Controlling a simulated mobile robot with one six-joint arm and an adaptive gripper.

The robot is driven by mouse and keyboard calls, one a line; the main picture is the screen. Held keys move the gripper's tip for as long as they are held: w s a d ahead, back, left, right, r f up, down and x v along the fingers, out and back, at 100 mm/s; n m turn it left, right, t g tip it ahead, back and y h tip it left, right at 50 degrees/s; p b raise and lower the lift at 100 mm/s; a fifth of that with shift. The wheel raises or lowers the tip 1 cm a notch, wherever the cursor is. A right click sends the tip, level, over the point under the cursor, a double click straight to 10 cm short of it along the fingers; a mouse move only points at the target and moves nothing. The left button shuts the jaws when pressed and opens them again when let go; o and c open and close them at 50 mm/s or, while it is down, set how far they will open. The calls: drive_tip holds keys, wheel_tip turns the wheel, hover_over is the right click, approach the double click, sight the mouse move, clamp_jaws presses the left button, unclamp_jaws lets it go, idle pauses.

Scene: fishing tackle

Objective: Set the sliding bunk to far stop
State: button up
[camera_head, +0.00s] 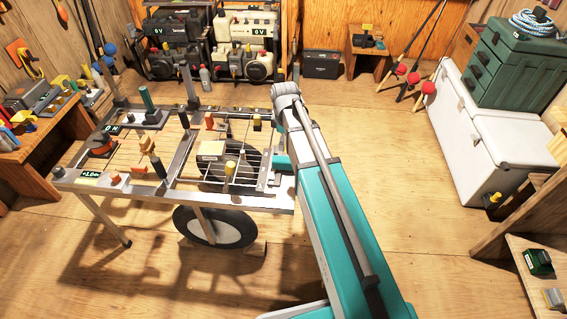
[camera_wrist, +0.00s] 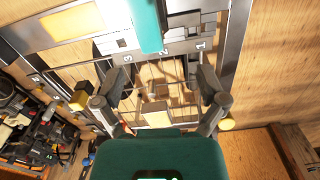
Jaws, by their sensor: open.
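A trailer frame (camera_head: 75,184) with metal rails and a wire grid stands at the left in the head view. A dark green upright handle (camera_head: 146,98) stands on a crosspiece on its far left part; it may be the sliding bunk's handle. In the wrist view, a teal upright post (camera_wrist: 148,25) rises over a metal rail marked 1, 2 and 3 (camera_wrist: 165,51). I cannot tell whether it is the same handle. My gripper (camera_wrist: 162,87) is open over the grid, its fingers spread and nothing between them. The post is beyond the fingertips. In the head view my arm hides the gripper.
Several small blocks and upright posts, among them a yellow-topped one (camera_head: 230,170), stand on the frame. A wheel (camera_head: 214,228) is under its near side. A white cooler (camera_head: 490,150) stands at the right, and a workbench (camera_head: 38,150) at the left.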

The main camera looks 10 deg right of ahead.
sight(283, 158)
drive_tip(key=shift+w+f+n, duration=0.1)
drive_tip(key=shift+w+n, duration=0.7)
drive_tip(key=shift+w, duration=0.35)
drive_tip(key=shift+f, duration=0.2)
wheel_tip(283, 158, down, 13)
drive_tip(key=b, duration=1.4)
drive_tip(key=shift+f, duration=0.2)
clamp_jaws()
drive_tip(key=shift+w, duration=0.15)
